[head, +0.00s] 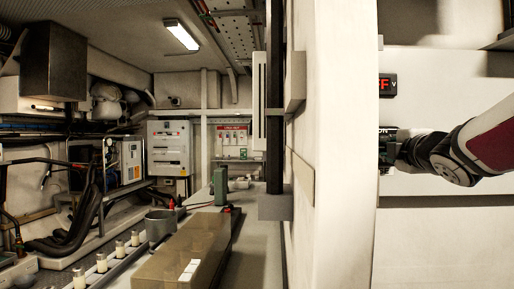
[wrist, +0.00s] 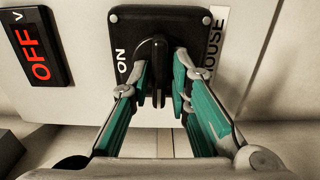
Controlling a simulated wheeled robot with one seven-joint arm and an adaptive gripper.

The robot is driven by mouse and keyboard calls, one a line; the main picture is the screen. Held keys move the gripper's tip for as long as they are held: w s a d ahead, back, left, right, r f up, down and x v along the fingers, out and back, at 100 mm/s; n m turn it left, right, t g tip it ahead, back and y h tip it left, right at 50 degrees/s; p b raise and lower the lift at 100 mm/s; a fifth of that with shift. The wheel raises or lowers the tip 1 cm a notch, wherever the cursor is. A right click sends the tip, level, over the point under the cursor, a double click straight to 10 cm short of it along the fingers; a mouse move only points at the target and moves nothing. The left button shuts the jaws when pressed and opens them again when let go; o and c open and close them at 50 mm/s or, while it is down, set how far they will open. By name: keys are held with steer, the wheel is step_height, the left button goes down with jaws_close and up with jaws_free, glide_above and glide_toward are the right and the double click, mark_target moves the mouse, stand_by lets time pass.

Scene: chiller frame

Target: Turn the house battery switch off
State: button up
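The house battery switch (wrist: 118,18) is a black plate with a dark knob (wrist: 158,70) on a pale panel. Its ON label shows at the left of the plate in the wrist view, and part of the word HOUSE shows at the right. The knob's handle lies crosswise to the ON mark. My gripper (wrist: 161,84) has one finger on each side of the knob, with narrow gaps visible. In the head view my gripper (head: 392,150) is at the panel and hides most of the switch.
A display (wrist: 36,48) beside the switch reads OFF in red; it partly shows in the head view (head: 387,86). A pale wall (head: 343,130) stands left of the panel. Beyond it are a long bench box (head: 190,255) and pipes.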

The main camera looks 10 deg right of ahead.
steer(key=shift+o, duration=0.2)
steer(key=v, duration=1.2)
stand_by(0.4)
steer(key=s+a+f+m+g, duration=0.4)
steer(key=s+f+m+g, duration=0.15)
steer(key=f, duration=0.45)
steer(key=s+a+f+m+g, duration=0.4)
steer(key=f+m, duration=0.2)
steer(key=f, duration=0.4)
steer(key=s+a+f+m+g+y, duration=0.25)
steer(key=s+a+f+g, duration=0.2)
steer(key=s+a, duration=0.3)
steer(key=s+a+f+m+g+y, duration=0.1)
steer(key=s+a+f+g+y, duration=0.2)
steer(key=s+a+f, duration=0.45)
step_height(320, 180, up, 30)
steer(key=s+d+t+p, duration=0.2)
steer(key=t+p, duration=0.1)
steer(key=p, duration=2.3)
steer(key=shift+d+r+t, duration=0.15)
steer(key=shift+d+t, duration=0.05)
steer(key=shift+t, duration=0.2)
